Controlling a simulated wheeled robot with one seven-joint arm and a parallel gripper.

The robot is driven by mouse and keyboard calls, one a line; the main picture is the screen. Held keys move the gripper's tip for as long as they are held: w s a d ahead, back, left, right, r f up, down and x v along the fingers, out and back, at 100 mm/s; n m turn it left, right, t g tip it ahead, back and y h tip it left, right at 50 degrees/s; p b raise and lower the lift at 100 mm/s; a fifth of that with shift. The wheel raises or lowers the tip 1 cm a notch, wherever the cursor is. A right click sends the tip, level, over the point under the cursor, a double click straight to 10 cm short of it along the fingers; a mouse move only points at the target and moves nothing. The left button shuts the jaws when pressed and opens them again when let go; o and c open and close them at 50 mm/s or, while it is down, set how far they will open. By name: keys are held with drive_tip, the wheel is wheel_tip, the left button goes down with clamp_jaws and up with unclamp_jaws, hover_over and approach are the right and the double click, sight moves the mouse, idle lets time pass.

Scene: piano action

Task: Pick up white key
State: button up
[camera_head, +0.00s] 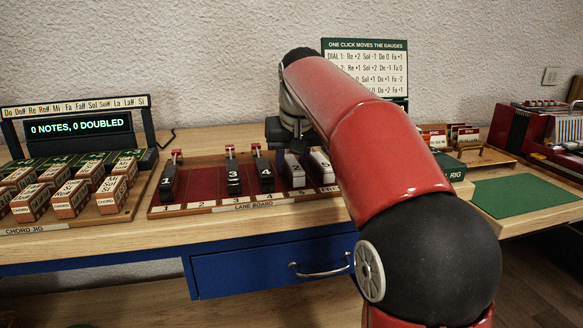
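A white key (322,168) stands at the right end of the lane board (197,184), partly hidden by my arm. A grey key (294,170) stands just left of it. Black keys stand in the lanes further left, with numerals such as 1 (167,182), 3 (233,178) and 4 (264,174) showing. My red arm reaches across the picture from the lower right. My gripper (279,131) is at its far end, above and behind the grey and white keys. Its fingers are small, dark and partly hidden, so I cannot see their opening or any contact with a key.
The chord jig (118,219) with several labelled blocks and a display (79,127) is at left. A green sign (364,45) stands behind my arm. A green mat (526,196) lies clear at right. A blue drawer (235,273) is below the table.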

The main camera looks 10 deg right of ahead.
clamp_jaws()
drive_tip(key=shift+r, duration=0.1)
